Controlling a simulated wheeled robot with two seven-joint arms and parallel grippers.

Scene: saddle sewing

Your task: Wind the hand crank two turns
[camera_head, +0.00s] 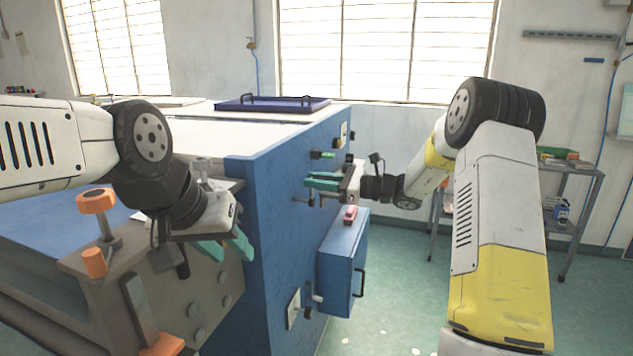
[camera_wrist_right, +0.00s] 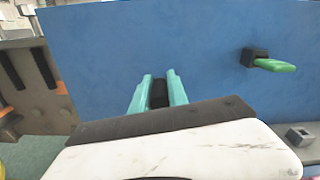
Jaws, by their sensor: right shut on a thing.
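My right gripper (camera_head: 322,182) is at the side wall of the blue machine (camera_head: 280,215), its teal fingers pointing at the wall. In the right wrist view its fingers (camera_wrist_right: 158,92) are shut on a dark grip, the hand crank's handle (camera_wrist_right: 160,94). The rest of the crank is mostly hidden behind the fingers; a short dark piece (camera_head: 302,201) shows beside them in the head view. My left gripper (camera_head: 226,248) is open and empty in front of the grey-brown bench fixture at the left, away from the crank.
A green lever (camera_head: 321,155) sticks out of the wall near the right gripper; it also shows in the right wrist view (camera_wrist_right: 273,65). A blue box (camera_head: 341,262) with a red switch (camera_head: 350,215) is mounted below. Orange-knobbed clamps (camera_head: 96,201) stand at left. A shelf (camera_head: 572,190) is at right.

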